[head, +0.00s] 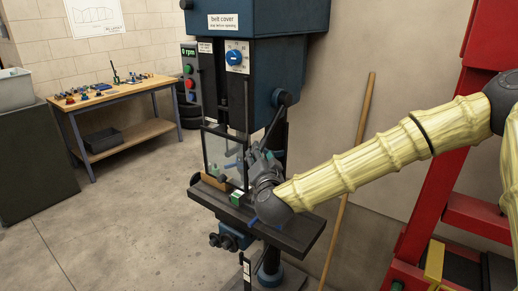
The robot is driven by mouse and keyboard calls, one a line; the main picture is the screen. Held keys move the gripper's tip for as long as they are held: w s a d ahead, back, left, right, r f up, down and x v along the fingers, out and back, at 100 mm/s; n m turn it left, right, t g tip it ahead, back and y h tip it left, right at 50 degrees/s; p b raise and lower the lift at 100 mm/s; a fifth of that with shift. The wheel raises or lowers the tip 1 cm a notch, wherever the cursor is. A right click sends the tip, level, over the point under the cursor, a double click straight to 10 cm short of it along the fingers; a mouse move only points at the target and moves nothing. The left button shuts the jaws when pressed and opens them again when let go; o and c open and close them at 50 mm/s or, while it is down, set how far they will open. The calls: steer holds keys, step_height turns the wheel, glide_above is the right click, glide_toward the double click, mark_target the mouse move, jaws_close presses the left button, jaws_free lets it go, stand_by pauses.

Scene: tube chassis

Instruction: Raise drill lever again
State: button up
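The blue drill press (262,50) stands in the middle of the head view, with a clear guard (215,150) below its head. A dark lever rod (273,122) slants down and left from a round dark knob (282,97) on the press's right side. My gripper (254,162) is at the lower end of this rod, above the drill table (290,234). The fingers are small and dark against the press, so I cannot tell whether they touch or hold the lever. A green and white block (237,197) sits on the drill table beside the guard.
The display (188,51) reads 0 rpm, above green and red buttons. A wooden pole (348,180) leans on the wall behind my arm. A red frame (440,160) stands at right. A workbench (125,100) with small parts is at back left. The floor at left is clear.

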steer(key=shift+w+a+p, duration=0.2)
steer(key=shift+w+p, duration=0.15)
steer(key=shift+w, duration=1.1)
jaws_close()
